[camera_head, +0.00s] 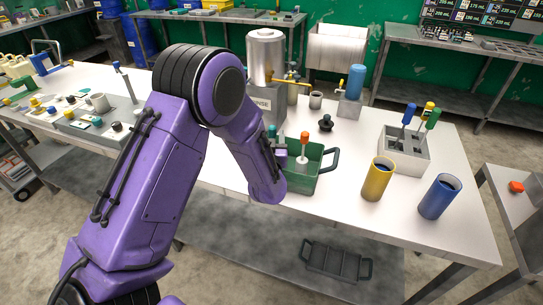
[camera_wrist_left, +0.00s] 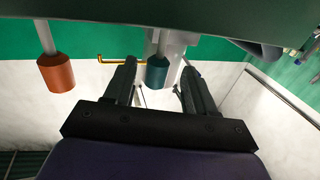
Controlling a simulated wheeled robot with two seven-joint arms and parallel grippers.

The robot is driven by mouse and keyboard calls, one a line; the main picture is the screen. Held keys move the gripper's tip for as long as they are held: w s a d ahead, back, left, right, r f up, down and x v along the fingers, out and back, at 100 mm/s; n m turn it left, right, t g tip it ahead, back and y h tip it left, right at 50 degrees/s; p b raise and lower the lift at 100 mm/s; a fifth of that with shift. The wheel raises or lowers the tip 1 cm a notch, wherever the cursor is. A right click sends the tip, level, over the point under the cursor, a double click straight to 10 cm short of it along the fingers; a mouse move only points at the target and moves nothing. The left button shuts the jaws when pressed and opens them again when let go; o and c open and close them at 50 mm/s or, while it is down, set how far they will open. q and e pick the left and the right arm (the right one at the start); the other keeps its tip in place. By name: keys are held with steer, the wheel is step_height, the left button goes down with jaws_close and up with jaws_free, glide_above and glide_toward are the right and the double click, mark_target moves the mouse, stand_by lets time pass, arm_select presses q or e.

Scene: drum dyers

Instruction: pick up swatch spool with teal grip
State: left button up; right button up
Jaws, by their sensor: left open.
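The swatch spool with the teal grip (camera_head: 272,131) stands in the green tray (camera_head: 327,184), partly hidden by my left forearm in the head view. In the left wrist view its teal grip (camera_wrist_left: 156,74) shows between the two fingers of my left gripper (camera_wrist_left: 159,66). The fingers are open, with a visible gap on each side of the grip. In the head view the fingers are mostly hidden behind my purple wrist. A second spool with an orange grip (camera_head: 304,137) stands in the same tray; it also shows in the left wrist view (camera_wrist_left: 57,73), outside the fingers.
A yellow cup (camera_head: 376,184) and a blue cup (camera_head: 438,201) stand right of the tray. A grey block (camera_head: 405,160) holds several coloured-handled tools. A metal tank (camera_head: 265,60) stands behind the tray, with a black knobbed item (camera_head: 325,124) nearby.

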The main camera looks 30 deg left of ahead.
arm_select(q)
steer(key=shift+x, duration=0.95)
jaws_close()
steer(key=shift+r, duration=0.1)
